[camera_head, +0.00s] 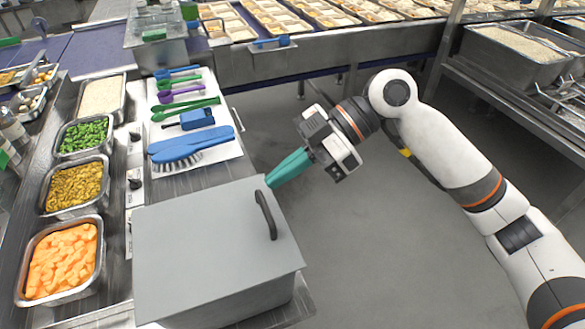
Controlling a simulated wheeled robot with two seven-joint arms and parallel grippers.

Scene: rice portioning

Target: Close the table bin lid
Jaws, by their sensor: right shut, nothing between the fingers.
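The table bin is a grey metal box at the front of the counter. Its flat grey lid (195,245) lies over the top and covers it, so the inside is hidden. A dark handle (266,215) stands near the lid's right edge. My right gripper (273,181) has teal fingers that are shut and empty. Its fingertips are at the far right corner of the lid, beyond the handle; I cannot tell whether they touch the lid. My left gripper is out of view.
Trays of rice (103,97), green vegetables (84,136), yellow food (74,186) and orange food (62,260) line the counter's left. Blue brushes (190,146) and coloured scoops (179,90) lie on a white mat behind the bin. Open floor (350,235) is at right.

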